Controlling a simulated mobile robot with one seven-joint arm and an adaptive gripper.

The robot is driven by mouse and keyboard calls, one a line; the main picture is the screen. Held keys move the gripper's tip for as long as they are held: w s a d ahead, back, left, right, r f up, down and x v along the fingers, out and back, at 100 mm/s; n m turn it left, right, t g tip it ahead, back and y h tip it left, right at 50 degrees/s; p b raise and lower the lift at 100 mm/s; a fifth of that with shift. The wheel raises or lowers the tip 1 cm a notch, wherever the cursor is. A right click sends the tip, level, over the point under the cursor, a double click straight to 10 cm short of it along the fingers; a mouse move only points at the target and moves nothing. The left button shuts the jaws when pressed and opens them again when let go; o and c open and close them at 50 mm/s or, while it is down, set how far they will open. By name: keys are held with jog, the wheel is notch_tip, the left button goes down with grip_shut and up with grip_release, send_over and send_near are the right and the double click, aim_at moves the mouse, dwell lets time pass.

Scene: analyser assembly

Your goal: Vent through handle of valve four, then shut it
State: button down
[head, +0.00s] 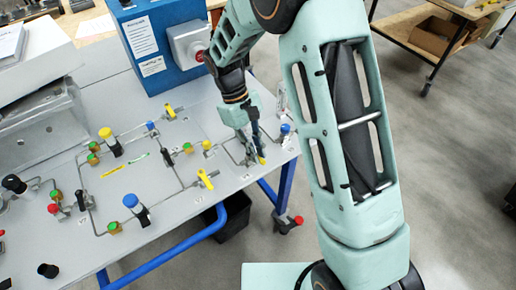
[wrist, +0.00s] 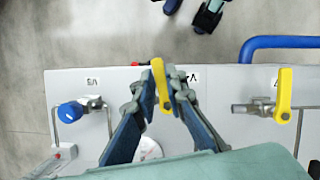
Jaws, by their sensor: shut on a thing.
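My gripper (head: 253,150) is at the right front edge of the panel in the head view, pointing down. It is shut on a yellow valve handle (head: 262,160). In the wrist view the gripper (wrist: 163,98) has its two blue-lined fingers on either side of this yellow handle (wrist: 158,78). The handle points roughly towards the panel's edge, slightly slanted. A label beside it (wrist: 190,77) is partly covered by a finger and looks like V4 upside down. The valve body and pipe beneath are mostly hidden by the fingers.
A second yellow-handled valve (wrist: 284,95) stands to the right in the wrist view. A blue-knobbed valve (wrist: 70,112) stands to the left. A blue box (head: 163,40) with a grey and red switch stands behind. Several pipes and valves cover the panel (head: 165,225).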

jog(key=shift+s+a+m+g+y, duration=0.1)
jog(key=shift+a+m+g+y, duration=0.05)
jog(key=shift+m, duration=0.45)
jog(key=shift+s+a+m+g+y, duration=0.1)
jog(key=shift+m+g+y, duration=0.05)
jog(key=shift+m, duration=0.45)
jog(key=c, duration=2)
grip_release()
jog(key=shift+o, duration=0.2)
jog(key=v, duration=1.2)
